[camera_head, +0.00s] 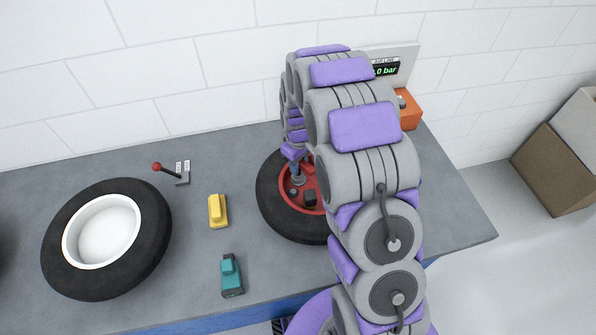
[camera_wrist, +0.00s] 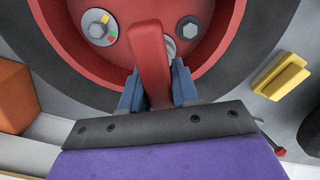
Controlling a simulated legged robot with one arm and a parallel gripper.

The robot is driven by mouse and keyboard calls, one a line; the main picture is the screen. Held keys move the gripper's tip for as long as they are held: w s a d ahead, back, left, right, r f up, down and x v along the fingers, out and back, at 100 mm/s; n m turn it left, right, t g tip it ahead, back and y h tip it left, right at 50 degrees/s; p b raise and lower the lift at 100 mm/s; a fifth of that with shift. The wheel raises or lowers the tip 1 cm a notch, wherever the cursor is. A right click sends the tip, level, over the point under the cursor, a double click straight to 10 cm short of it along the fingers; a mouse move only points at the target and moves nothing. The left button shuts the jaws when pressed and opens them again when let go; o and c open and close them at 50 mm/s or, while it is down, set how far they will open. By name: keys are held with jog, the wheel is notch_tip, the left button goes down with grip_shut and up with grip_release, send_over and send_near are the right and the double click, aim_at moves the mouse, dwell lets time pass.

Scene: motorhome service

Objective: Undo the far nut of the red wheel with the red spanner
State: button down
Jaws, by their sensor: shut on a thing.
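The red wheel (camera_head: 288,200), a red hub in a black tyre, lies on the grey bench, partly covered by my arm. Its hub (camera_wrist: 214,62) fills the top of the wrist view. My gripper (camera_wrist: 152,88) is shut on the red spanner (camera_wrist: 150,50), which points away from me over the hub. One nut (camera_wrist: 190,29) shows right of the spanner, and a marked round fitting (camera_wrist: 99,28) shows left. Another round metal part (camera_wrist: 169,48) is half hidden behind the spanner. I cannot tell whether the spanner touches it.
A yellow block (camera_head: 218,211) and a teal block (camera_head: 231,275) stand left of the red wheel. A white-hubbed wheel (camera_head: 60,265) lies further left, near a red-knobbed lever (camera_head: 157,167). An orange box (camera_head: 410,110) and a pressure display (camera_head: 388,70) are behind my arm.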

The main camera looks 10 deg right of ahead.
jog(key=shift+n, duration=0.9)
jog(key=shift+n+p, duration=0.55)
jog(key=shift+n, duration=0.65)
jog(key=shift+n+p, duration=0.5)
jog(key=shift+n, duration=0.7)
jog(key=shift+d+n+p, duration=0.1)
jog(key=shift+n+p, duration=0.4)
jog(key=shift+n, duration=0.7)
